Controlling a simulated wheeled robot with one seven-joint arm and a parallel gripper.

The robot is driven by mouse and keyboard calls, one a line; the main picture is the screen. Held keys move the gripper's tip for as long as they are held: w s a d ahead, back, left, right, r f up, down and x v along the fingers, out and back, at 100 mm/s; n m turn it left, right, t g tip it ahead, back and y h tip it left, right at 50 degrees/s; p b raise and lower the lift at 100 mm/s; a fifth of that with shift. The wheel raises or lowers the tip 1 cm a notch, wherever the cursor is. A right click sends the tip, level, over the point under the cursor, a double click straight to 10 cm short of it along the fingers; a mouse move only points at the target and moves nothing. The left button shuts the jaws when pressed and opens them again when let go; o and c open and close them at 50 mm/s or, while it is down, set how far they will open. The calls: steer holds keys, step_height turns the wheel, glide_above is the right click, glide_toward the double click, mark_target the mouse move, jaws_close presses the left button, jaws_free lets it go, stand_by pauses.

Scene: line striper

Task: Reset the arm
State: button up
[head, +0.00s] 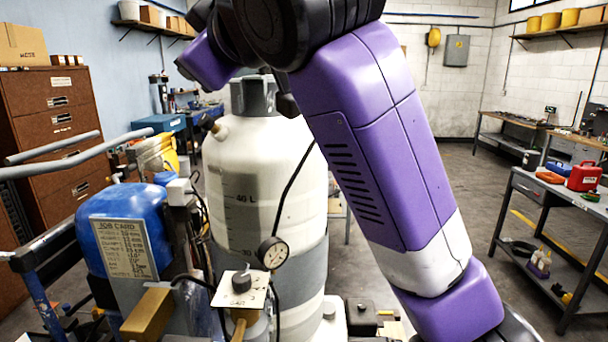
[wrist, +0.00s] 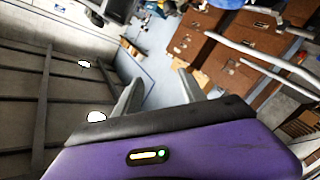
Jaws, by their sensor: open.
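My purple arm crosses the head view from the lower right to the top, in front of the line striper. My gripper (wrist: 158,92) shows in the wrist view with its two grey fingers apart and nothing between them. In the head view I cannot make out its fingers. The line striper has a large white tank (head: 262,170) with a pressure gauge (head: 272,252), a blue engine cover (head: 122,228) with a job card (head: 124,247), and a control plate with a knob (head: 241,290). The arm hides part of the tank's right side.
Grey handlebars (head: 60,157) stick out at the left, before a brown drawer cabinet (head: 50,113) with a cardboard box (head: 22,44) on top. A metal workbench (head: 545,190) at the right holds a red can (head: 584,176). Open floor lies between the arm and that bench.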

steer(key=s+d+f+m+t+h+b, duration=0.15)
steer(key=s+d+f+m, duration=0.35)
steer(key=f, duration=0.6)
steer(key=d+f+m+t+h, duration=0.1)
steer(key=d+f+m+t, duration=0.2)
steer(key=d+f, duration=0.6)
steer(key=s+d+f+m+t+h+b, duration=0.1)
steer(key=s+d+f+m+t, duration=0.25)
steer(key=f, duration=0.95)
steer(key=s+d+f+m+g+h+b, duration=0.1)
steer(key=s+d+f+g+h, duration=0.1)
steer(key=s+d+f, duration=0.3)
steer(key=s+d+f+m+g+h+b, duration=0.1)
steer(key=s+d+f, duration=0.4)
steer(key=s+f, duration=0.7)
steer(key=s+d+f+m+g+h+b, duration=0.1)
steer(key=s+f, duration=0.8)
steer(key=s, duration=1)
steer(key=d+g+h+b, duration=0.1)
steer(key=d+g+h, duration=0.1)
steer(key=d+g, duration=0.1)
steer(key=shift+d+f+m, duration=0.35)
steer(key=shift+d, duration=0.55)
